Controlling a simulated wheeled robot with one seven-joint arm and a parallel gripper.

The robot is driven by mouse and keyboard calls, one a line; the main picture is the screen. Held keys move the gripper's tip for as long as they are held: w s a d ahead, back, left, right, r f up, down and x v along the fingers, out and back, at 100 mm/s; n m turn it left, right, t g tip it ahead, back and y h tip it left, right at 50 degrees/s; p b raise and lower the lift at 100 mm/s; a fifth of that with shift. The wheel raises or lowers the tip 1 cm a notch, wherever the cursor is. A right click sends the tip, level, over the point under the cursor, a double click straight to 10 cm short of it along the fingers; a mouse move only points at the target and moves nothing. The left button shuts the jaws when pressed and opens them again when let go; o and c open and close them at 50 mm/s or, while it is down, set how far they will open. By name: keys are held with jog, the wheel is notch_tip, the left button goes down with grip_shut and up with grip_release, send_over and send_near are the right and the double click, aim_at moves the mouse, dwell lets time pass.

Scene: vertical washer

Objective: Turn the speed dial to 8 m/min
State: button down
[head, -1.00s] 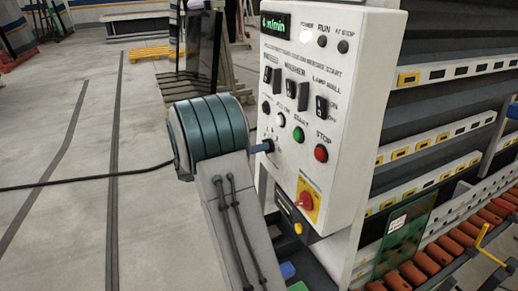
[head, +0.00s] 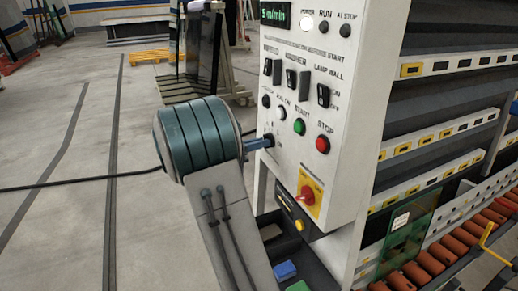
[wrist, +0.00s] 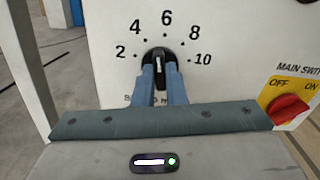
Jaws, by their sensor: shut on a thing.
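The black speed dial (wrist: 158,57) is on the white panel in the wrist view, inside a ring of numbers from 2 to 10. Its white pointer mark stands nearly straight up, between 4 and 6. My gripper (wrist: 161,82) is shut on the dial, one blue finger on each side of the knob. In the head view my gripper (head: 268,141) reaches the left part of the control panel (head: 345,170), and the dial is hidden there. The green display (head: 274,14) at the panel's top appears to read 5 m/min.
A red main switch on a yellow plate (wrist: 288,104) is right of the dial. Above my gripper in the head view are black switches, a green button (head: 299,127) and a red button (head: 323,144). Orange rollers (head: 440,258) lie at lower right. Open floor is at left.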

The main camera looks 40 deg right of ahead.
jog(key=shift+f+m+b, duration=0.1)
jog(key=shift+m+b, duration=3.85)
jog(key=shift+m, duration=0.95)
jog(key=c, duration=1.5)
grip_release()
jog(key=v, duration=1.4)
jog(key=shift+w+d+b, duration=0.1)
jog(key=shift+b, duration=0.2)
